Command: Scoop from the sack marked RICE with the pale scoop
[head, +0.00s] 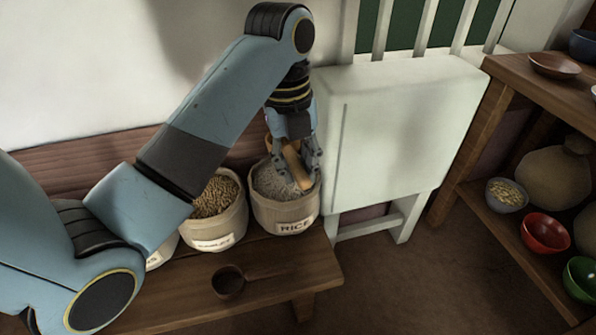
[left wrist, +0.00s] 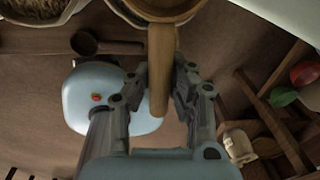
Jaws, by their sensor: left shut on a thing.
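The sack marked RICE (head: 280,216) stands upright on the bench, full of pale grey grain (head: 270,184). My left gripper (head: 299,173) is over the right part of its mouth, shut on the handle of the pale scoop (head: 293,163). In the left wrist view the same gripper (left wrist: 172,88) grips the tan handle of the pale scoop (left wrist: 161,62), whose bowl lies at the top edge. In the head view the fingers and wrist hide most of the scoop, so I cannot tell whether its bowl touches the grain. My right gripper is not in view.
A sack of brown grain (head: 214,222) stands left of the rice, with another sack mostly hidden by my arm. A dark scoop (head: 228,282) lies on the bench (head: 185,304) in front. A white chair-like panel (head: 400,130) and a shelf with bowls (head: 530,88) are to the right.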

